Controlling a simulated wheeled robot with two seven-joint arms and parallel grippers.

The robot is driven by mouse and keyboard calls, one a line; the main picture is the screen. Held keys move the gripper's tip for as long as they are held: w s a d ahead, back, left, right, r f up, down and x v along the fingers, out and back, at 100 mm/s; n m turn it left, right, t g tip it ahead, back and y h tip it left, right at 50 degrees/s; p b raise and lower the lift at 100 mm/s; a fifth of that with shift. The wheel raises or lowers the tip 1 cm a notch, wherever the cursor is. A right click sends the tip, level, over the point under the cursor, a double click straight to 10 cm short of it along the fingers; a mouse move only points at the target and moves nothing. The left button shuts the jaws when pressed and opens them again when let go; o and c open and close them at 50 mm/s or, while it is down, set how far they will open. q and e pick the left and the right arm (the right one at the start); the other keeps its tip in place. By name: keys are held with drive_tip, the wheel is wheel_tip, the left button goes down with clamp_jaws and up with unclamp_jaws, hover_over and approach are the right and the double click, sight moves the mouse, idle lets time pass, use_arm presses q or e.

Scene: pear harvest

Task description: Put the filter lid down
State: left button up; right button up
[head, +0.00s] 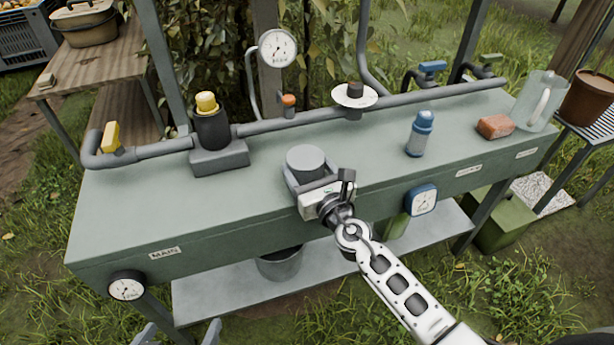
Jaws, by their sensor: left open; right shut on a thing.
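A grey round lid-like piece (306,158), which I take for the filter lid, is between the fingers of my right gripper (310,180). The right gripper is shut on it, over the front middle of the green bench top (260,205). I cannot tell whether its underside touches the bench. A black cylinder with a yellow cap (206,103) stands on a grey block at the left of the bench. My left gripper (178,335) shows only its fingertips at the bottom edge, open and empty, in front of the bench and low.
A grey pipe (270,126) runs along the back with a white disc (354,95) and a gauge (278,48). A blue bottle (420,135), a brick (495,126) and a clear jug (537,100) stand to the right. The bench's front left is clear.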

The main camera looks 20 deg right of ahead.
drive_tip(key=shift+r, duration=0.1)
drive_tip(key=shift+f, duration=0.25)
drive_tip(key=o, duration=1)
drive_tip(key=shift+r, duration=0.2)
drive_tip(key=shift+s, duration=0.15)
drive_tip(key=s+d+f+m+g+h, duration=0.1)
drive_tip(key=s+d+m, duration=0.1)
drive_tip(key=s+m, duration=0.9)
drive_tip(key=s+a+f+m+g, duration=0.1)
drive_tip(key=s+m, duration=0.3)
drive_tip(key=m, duration=0.4)
drive_tip(key=s+a+f+m+g+y, duration=0.1)
drive_tip(key=s+m, duration=0.3)
drive_tip(key=m, duration=0.4)
drive_tip(key=s+a+f+m+g+y, duration=0.1)
drive_tip(key=s+a+f+m+g, duration=0.1)
drive_tip(key=s+m, duration=0.3)
drive_tip(key=shift+a+f+m+g+b, duration=0.15)
drive_tip(key=shift+f+m+g, duration=0.25)
drive_tip(key=shift+m, duration=0.6)
drive_tip(key=shift+a+f+m+g+b, duration=0.15)
drive_tip(key=shift+f+m+g, duration=0.2)
drive_tip(key=shift+m, duration=0.65)
